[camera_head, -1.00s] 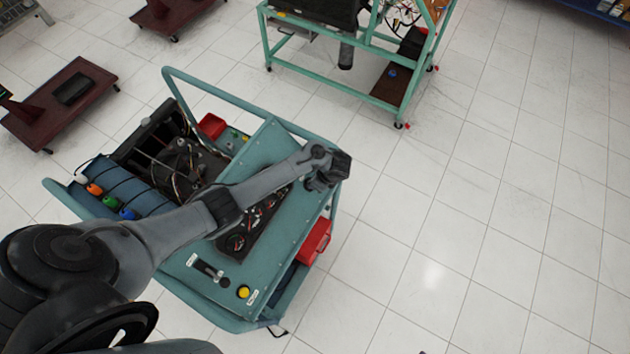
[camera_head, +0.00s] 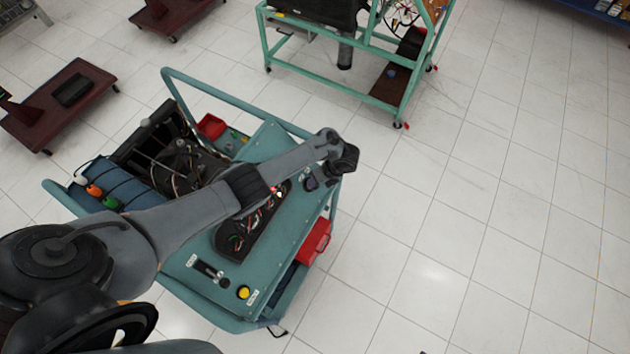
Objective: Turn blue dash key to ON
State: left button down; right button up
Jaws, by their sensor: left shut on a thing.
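The dash panel (camera_head: 205,288) is the sloping teal top of an engine trainer, with a dark strip of round gauges (camera_head: 237,238) along it. My left arm reaches across the panel from the lower left. My left gripper (camera_head: 316,181) is at the panel's far right end, pointing down at its surface. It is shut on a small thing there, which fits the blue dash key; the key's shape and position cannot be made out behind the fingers. A small yellow-red light (camera_head: 279,193) shows on the gauge strip beside my forearm. My right gripper is not in view.
A yellow button (camera_head: 243,292) and a small lever (camera_head: 209,270) sit at the panel's near end. A teal tube rail (camera_head: 225,97) frames the trainer. A red box (camera_head: 315,243) hangs at its right side. Open tiled floor lies to the right.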

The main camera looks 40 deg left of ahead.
pick_arm(q)
jog(key=shift+w+d+f+m+g+b, duration=0.15)
jog(key=shift+m+b, duration=0.2)
jog(key=shift+m, duration=0.2)
jog(key=shift+a+r+m+g+b, duration=0.15)
jog(key=shift+m+b, duration=0.2)
jog(key=shift+m, duration=0.2)
jog(key=shift+d, duration=0.1)
jog(key=c, duration=1.2)
grip_release()
jog(key=shift+o, duration=0.2)
jog(key=p+v, duration=0.2)
jog(key=v, duration=0.8)
jog(key=shift+w+d+r, duration=0.2)
jog(key=shift+d, duration=0.1)
